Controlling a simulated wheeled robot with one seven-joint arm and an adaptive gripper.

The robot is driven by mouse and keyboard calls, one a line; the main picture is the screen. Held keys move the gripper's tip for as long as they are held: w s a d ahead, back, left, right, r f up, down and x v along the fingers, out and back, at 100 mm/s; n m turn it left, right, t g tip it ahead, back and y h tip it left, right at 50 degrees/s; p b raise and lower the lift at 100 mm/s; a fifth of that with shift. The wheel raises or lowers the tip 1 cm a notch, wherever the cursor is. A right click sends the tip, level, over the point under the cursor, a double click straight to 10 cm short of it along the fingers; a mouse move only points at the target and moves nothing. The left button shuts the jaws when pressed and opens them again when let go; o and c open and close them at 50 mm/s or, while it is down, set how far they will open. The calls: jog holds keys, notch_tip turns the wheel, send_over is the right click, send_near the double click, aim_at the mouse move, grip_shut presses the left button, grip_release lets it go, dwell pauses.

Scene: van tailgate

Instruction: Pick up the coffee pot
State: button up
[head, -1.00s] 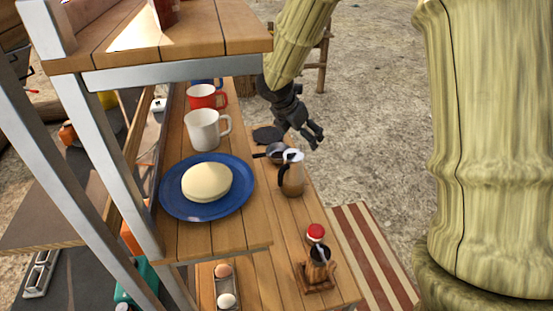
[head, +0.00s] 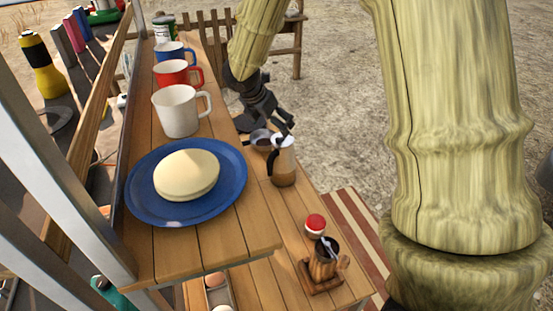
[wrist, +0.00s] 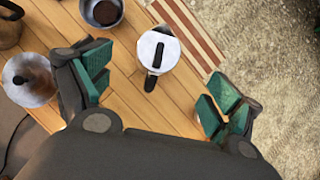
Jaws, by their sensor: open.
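The coffee pot (head: 284,165) stands upright on the lower wooden counter in the head view, with a shiny body, pale top and dark handle. In the wrist view the coffee pot (wrist: 160,48) shows from above, with its black handle pointing down the picture. My gripper (head: 282,126) is above and just behind the pot in the head view. In the wrist view my gripper (wrist: 155,92) is open with its green-padded fingers wide apart. The pot lies beyond the gap between them, and nothing is held.
The upper shelf holds a blue plate (head: 230,191) and several mugs. A metal pot (wrist: 28,78) is left in the wrist view.

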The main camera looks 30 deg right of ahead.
aim_at(279, 137)
jog(key=x, duration=0.4)
jog(key=shift+d+f, duration=0.15)
jog(key=shift+f, duration=0.05)
jog(key=shift+w+d+f+p, duration=0.15)
jog(key=shift+f+p, duration=0.15)
jog(key=shift+f, duration=0.35)
jog(key=shift+w+d+f+p, duration=0.15)
jog(key=shift+f+p, duration=0.2)
jog(key=shift+f, duration=0.3)
jog(key=shift+d+f+p, duration=0.15)
jog(key=shift+f+p, duration=0.15)
jog(key=shift+f, duration=0.3)
jog(key=shift+x, duration=0.75)
jog(key=c, duration=1.8)
jog(key=shift+c, duration=0.2)
jog(key=shift+r, duration=0.15)
